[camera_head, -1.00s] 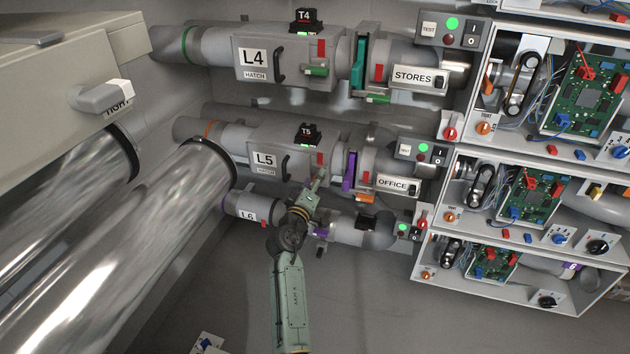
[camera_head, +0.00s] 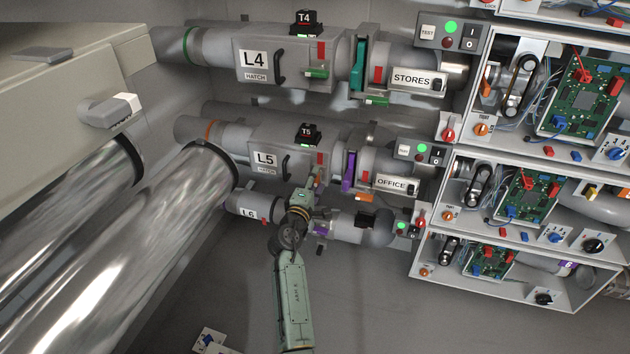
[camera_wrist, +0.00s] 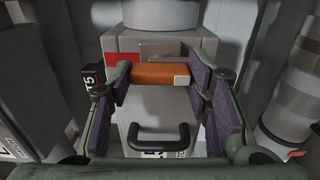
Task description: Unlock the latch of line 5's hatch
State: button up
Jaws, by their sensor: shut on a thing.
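Line 5's hatch (camera_head: 262,162) is on the L5 pipe, with a black handle (camera_wrist: 160,135) and a red mark (camera_head: 320,158). The orange latch bar (camera_wrist: 155,75) with a pale tip lies sideways in the wrist view, roughly parallel to the handle. My gripper (camera_wrist: 161,82) has its purple-padded fingers on both ends of the bar, shut on it. In the head view my gripper (camera_head: 316,180) reaches up to the right part of the hatch and mostly hides the latch.
The L4 hatch (camera_head: 258,62) with its green latch (camera_head: 316,72) is above. The L6 pipe (camera_head: 250,207) is just below and behind my arm. Open electronics cabinets (camera_head: 530,190) stand at the right. Large shiny pipes (camera_head: 130,250) fill the left.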

dwell(0.3)
jog(key=o, duration=1.2)
jog(key=shift+c, duration=0.2)
jog(key=shift+s, duration=0.15)
jog(key=v, duration=1.1)
jog(key=shift+s, duration=0.35)
jog(key=shift+a, duration=0.2)
